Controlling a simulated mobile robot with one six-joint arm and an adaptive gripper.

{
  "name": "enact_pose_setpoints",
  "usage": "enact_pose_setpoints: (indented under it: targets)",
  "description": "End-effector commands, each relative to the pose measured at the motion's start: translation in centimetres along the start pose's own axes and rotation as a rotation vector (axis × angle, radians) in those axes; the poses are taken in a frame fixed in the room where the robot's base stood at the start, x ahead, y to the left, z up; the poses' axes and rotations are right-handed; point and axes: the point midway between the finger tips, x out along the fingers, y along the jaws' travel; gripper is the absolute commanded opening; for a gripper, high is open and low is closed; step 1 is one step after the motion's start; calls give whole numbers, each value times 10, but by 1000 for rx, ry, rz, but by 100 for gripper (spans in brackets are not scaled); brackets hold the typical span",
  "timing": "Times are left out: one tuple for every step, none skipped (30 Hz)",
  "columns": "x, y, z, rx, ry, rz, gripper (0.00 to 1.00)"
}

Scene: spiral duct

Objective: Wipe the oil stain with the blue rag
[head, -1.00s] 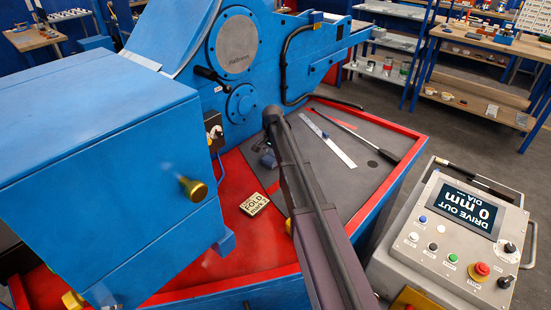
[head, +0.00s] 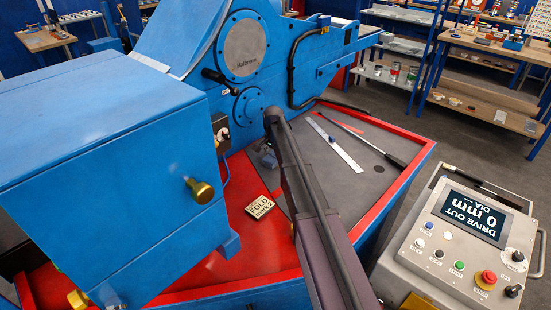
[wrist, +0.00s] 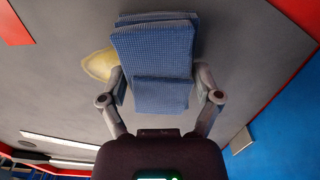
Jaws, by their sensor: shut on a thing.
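The blue rag (wrist: 152,50) is a folded, waffle-textured pad in the wrist view. My gripper (wrist: 160,75) is shut on it, with a finger at each side. The oil stain (wrist: 100,65) is a yellowish patch on the grey surface, just left of the rag. The rag's edge covers part of the stain. Whether the rag touches the surface I cannot tell. My arm hides the stain there.
On the mat lie a steel ruler (head: 337,147) and a black-handled bar (head: 385,148). A "FOLD" block (head: 262,207) lies on the red tabletop left of my arm. The blue machine (head: 105,140) stands left and behind. A control console (head: 465,240) stands at right.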

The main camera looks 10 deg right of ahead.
Motion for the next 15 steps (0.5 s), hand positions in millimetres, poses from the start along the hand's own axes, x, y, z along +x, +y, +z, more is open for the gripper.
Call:
enact_pose_setpoints:
  targets:
    - [0, -5, -1, -1, 0, -1, 44]
    - [0, -7, -1, -1, 0, -1, 44]
    - [-1, -10, -1, -1, 0, -1, 44]
    - [-1, -12, -1, -1, 0, -1, 44]
    - [-1, -14, -1, -1, 0, -1, 44]
    - [-1, -16, -1, -1, 0, -1, 44]
    - [-1, -18, -1, -1, 0, -1, 44]
    - [-1, -19, -2, -1, 0, 0, 44]
    - [-1, -21, -2, -1, 0, 0, 44]
    - [-1, -22, -2, -1, 0, 0, 44]
    - [-1, -24, -2, -1, 0, 0, 44]
    - [-2, -24, -2, -1, 0, 0, 44]
    - [-2, -25, -2, -1, 0, 0, 44]
    - [-2, -25, -2, -1, 0, 0, 44]
    - [-2, -26, -2, 0, 0, 0, 44]
